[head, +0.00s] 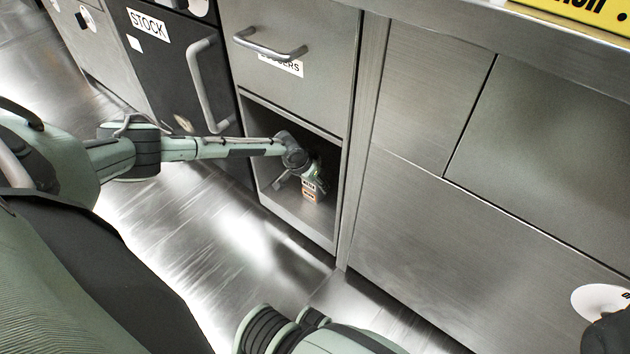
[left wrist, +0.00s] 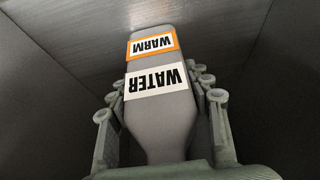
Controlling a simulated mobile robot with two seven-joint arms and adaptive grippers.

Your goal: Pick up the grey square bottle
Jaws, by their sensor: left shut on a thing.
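The grey square bottle (left wrist: 162,120) fills the middle of the left wrist view. It carries a white WATER label and an orange-edged WARM label, both upside down in that view. In the head view the bottle (head: 309,196) is small and partly hidden by my left gripper (head: 302,180). It is inside the open compartment (head: 290,209) under a drawer. The fingers of my left gripper, also in the left wrist view (left wrist: 160,103), are shut on the bottle from both sides. I cannot tell whether the bottle touches the compartment floor. My right gripper is not in view.
A dark STOCK door (head: 165,60) is to the left, steel panels (head: 480,220) to the right. The floor (head: 225,235) in front is clear.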

